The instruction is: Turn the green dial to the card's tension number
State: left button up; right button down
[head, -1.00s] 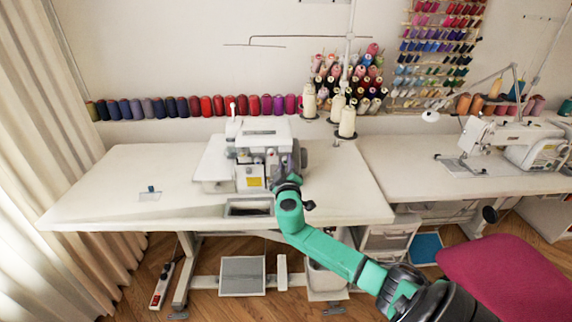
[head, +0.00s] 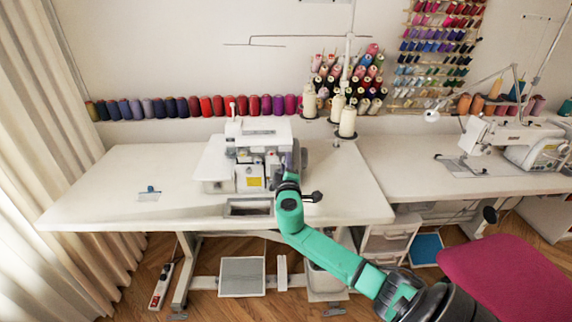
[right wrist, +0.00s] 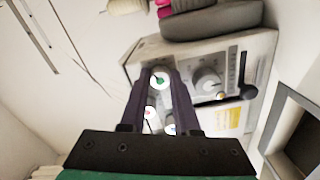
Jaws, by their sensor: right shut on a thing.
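The white dial with a green centre (right wrist: 160,79) is on the front of the sewing machine (head: 258,136). My right gripper (right wrist: 161,76) is shut on this dial, one dark finger on each side of it. In the head view my right gripper (head: 287,178) is at the machine's front right, and the wrist hides the dial. A dial with a red centre (right wrist: 149,112) and one with a blue centre (right wrist: 170,128) sit below it. A yellow card or label (right wrist: 233,119) is on the machine's front; its writing is too small to read. My left gripper is not in view.
The machine stands on a white table (head: 345,190). Cream thread cones (head: 347,122) stand behind it.

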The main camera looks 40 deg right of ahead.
jog(key=shift+n, duration=0.4)
jog(key=c, duration=0.6)
grip_release()
jog(key=shift+c, duration=0.2)
jog(key=b+v, duration=0.2)
jog(key=v, duration=1.2)
jog(key=shift+s+a, duration=0.2)
